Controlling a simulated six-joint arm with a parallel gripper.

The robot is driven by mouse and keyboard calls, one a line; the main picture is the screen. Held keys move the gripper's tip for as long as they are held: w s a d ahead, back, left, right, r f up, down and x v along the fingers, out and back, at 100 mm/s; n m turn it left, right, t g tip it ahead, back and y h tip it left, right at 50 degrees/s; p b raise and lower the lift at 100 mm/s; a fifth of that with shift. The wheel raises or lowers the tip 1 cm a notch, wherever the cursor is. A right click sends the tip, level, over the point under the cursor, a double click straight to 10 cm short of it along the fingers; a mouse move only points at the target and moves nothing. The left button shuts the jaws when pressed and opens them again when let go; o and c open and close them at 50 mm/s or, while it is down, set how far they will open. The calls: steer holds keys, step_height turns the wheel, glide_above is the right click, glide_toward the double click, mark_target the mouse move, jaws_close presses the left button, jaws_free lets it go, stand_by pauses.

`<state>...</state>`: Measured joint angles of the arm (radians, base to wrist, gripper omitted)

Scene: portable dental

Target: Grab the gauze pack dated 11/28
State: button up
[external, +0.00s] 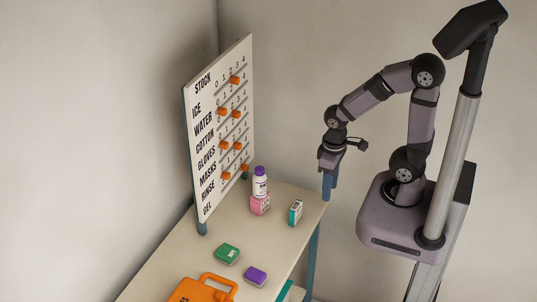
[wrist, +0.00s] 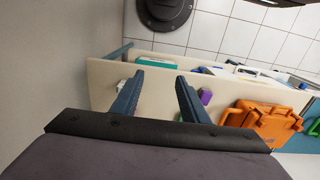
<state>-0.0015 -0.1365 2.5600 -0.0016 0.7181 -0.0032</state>
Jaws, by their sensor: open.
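No date is legible in either view, so I cannot tell which item is the gauze pack dated 11/28. A small green pack (external: 227,253) and a purple pack (external: 255,275) lie flat on the table. The purple pack also shows in the wrist view (wrist: 206,96), just right of my right finger. A small teal and white box (external: 295,212) stands near the table's right edge. My gripper (external: 328,168) is open and empty, raised above the table's far right end. In the wrist view its two fingers (wrist: 160,92) are spread over bare tabletop.
The tabletop (external: 185,250) has free room between items.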

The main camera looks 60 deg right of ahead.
step_height(320, 180, down, 6)
steer(key=d+r+n+g+h+b, duration=0.1)
steer(key=d+n+g+h+b, duration=0.15)
steer(key=b, duration=0.35)
steer(key=n+h+b, duration=0.8)
steer(key=n+b, duration=0.3)
steer(key=b, duration=0.5)
glide_toward(300, 203)
steer(key=s+d+f, duration=0.2)
steer(key=s+d, duration=0.2)
steer(key=s, duration=0.3)
steer(key=w+n+h+b, duration=0.1)
steer(key=w, duration=0.1)
steer(key=w+f+n+t+h+b, duration=0.1)
steer(key=b, duration=0.1)
steer(key=w+f+n+t+h+b, duration=0.1)
steer(key=w+n, duration=0.1)
steer(key=shift+w+a+f, duration=0.2)
steer(key=shift+w+a, duration=0.15)
steer(key=shift+s+a+f, duration=0.1)
steer(key=shift+a+f, duration=0.1)
steer(key=shift+a, duration=0.05)
steer(key=shift+p+x, duration=0.6)
steer(key=shift+x, duration=3.1)
steer(key=shift+w+f, duration=0.15)
steer(key=shift+w, duration=0.15)
jaws_close()
